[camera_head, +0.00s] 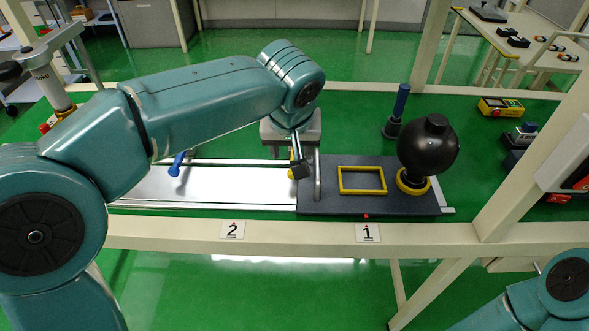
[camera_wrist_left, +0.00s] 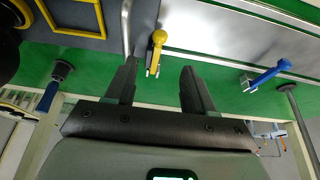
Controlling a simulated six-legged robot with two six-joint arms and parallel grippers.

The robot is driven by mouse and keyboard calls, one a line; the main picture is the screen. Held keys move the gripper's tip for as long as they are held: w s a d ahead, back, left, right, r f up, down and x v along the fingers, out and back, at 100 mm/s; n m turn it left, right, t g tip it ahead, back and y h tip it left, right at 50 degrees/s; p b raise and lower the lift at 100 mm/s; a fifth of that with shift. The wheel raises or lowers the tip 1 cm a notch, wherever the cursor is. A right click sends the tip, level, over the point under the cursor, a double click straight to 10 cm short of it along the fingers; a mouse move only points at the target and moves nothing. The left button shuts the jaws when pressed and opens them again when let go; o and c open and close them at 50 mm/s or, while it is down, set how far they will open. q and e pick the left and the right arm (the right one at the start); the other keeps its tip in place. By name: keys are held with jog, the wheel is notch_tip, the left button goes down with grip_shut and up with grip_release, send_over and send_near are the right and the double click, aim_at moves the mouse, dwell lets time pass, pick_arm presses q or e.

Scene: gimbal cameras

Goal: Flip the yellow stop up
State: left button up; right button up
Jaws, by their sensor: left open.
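The yellow stop (camera_wrist_left: 156,54) is a small lever with a round knob, at the edge of the rail in the left wrist view. In the head view only a bit of the yellow stop (camera_head: 291,172) shows behind my left gripper (camera_head: 301,166). In the left wrist view, the fingers of my left gripper (camera_wrist_left: 158,72) are apart, with the stop showing between their tips. I cannot tell whether they touch it. My right gripper is out of view; only part of my right arm shows at the lower right of the head view.
A blue stop (camera_head: 177,163) sits farther left on the silver rail (camera_head: 230,184). A grey handle (camera_head: 317,175) stands close beside my left gripper on the dark plate (camera_head: 330,203). The plate carries a yellow frame (camera_head: 362,191) and a black ball (camera_head: 428,150). A blue-handled post (camera_head: 397,112) stands behind.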

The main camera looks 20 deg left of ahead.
pick_arm(q)
jog(key=b+x, duration=0.1)
jog(key=x, duration=0.9)
jog(key=shift+s+f, duration=0.1)
jog(key=shift+f, duration=0.2)
jog(key=shift+w+f+b, duration=0.3)
jog(key=shift+w+f, duration=0.05)
jog(key=shift+f, duration=0.15)
jog(key=shift+s, duration=0.1)
jog(key=shift+r, duration=0.1)
grip_shut()
